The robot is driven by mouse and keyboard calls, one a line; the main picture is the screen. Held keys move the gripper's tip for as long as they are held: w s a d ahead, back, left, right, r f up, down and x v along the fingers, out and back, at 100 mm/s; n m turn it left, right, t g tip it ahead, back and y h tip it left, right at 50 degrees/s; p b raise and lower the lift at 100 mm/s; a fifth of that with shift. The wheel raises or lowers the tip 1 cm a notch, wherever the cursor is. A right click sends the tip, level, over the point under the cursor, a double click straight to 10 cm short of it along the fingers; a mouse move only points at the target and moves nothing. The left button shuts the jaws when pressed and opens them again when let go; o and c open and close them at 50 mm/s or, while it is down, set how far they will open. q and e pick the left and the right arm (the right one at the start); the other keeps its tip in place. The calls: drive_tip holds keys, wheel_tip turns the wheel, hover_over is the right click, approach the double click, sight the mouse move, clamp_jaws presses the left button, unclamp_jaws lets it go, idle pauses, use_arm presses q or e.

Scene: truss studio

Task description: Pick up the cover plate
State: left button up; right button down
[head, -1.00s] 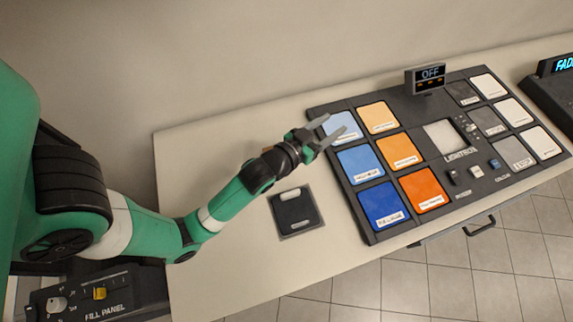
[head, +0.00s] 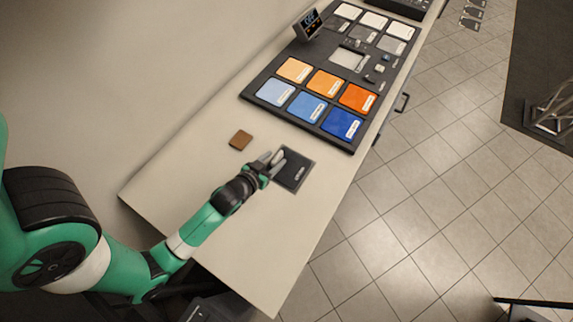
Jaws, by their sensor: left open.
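A dark square plate (head: 294,170) with a small pale label lies flat on the pale table, short of the big colored panel; it looks like the cover plate, though I cannot be sure. My left gripper (head: 271,157) is open, its pale fingers at the plate's left edge and partly over it. It holds nothing that I can see. Whether the fingers touch the plate is unclear. The gripper hides part of that edge. My right gripper is out of view.
A small brown square (head: 240,140) lies on the table left of the gripper. The button panel (head: 346,67) with colored tiles and a small display (head: 308,24) stands beyond. The near table (head: 255,240) is bare. Tiled floor (head: 430,190) lies to the right.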

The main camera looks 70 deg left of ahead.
use_arm(q)
drive_tip(key=shift+w+a+f, duration=0.25)
drive_tip(key=shift+w, duration=0.1)
drive_tip(key=shift+c, duration=0.2)
clamp_jaws()
drive_tip(key=shift+r, duration=0.1)
